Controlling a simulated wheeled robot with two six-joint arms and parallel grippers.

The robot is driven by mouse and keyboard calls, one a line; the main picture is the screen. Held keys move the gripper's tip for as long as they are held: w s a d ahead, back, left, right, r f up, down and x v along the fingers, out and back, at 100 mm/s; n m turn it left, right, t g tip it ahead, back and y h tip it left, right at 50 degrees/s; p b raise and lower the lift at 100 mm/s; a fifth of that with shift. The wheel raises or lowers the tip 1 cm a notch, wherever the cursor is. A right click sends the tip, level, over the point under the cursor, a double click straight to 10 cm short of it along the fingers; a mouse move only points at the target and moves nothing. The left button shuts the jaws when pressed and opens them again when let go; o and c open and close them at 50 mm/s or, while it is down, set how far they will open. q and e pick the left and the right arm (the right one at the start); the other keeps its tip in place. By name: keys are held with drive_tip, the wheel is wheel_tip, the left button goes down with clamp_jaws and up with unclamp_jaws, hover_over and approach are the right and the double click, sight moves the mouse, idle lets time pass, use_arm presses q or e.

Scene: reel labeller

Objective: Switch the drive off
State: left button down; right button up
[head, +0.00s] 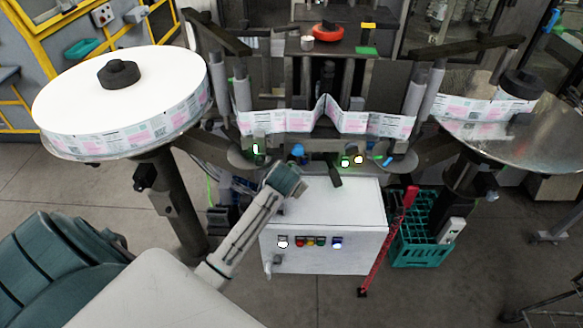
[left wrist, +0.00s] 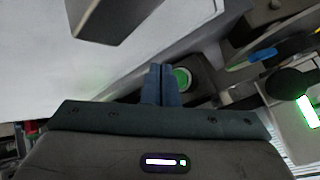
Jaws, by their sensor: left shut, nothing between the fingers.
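My left gripper (head: 301,183) is at the back left edge of the white cabinet's top (head: 335,198), below the label web. In the left wrist view its two blue-grey fingers (left wrist: 161,82) are shut together with nothing between them. A round green button (left wrist: 182,78) in a dark housing is right beside the fingertips; I cannot tell whether they touch. In the head view the gripper hides that spot. A row of coloured buttons (head: 310,242) is on the cabinet front, with a small handle (head: 275,262) below. Which control belongs to the drive is not readable. My right gripper is not seen.
A large label reel (head: 75,92) stands left and a metal turntable (head: 540,135) right. The printed web (head: 350,121) spans between them. A dark bar (head: 335,172) juts over the cabinet top.

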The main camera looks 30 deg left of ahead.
use_arm(q)
drive_tip(key=shift+s+d, duration=0.5)
drive_tip(key=shift+s, duration=0.3)
drive_tip(key=shift+s+d, duration=0.45)
drive_tip(key=shift+s, duration=0.35)
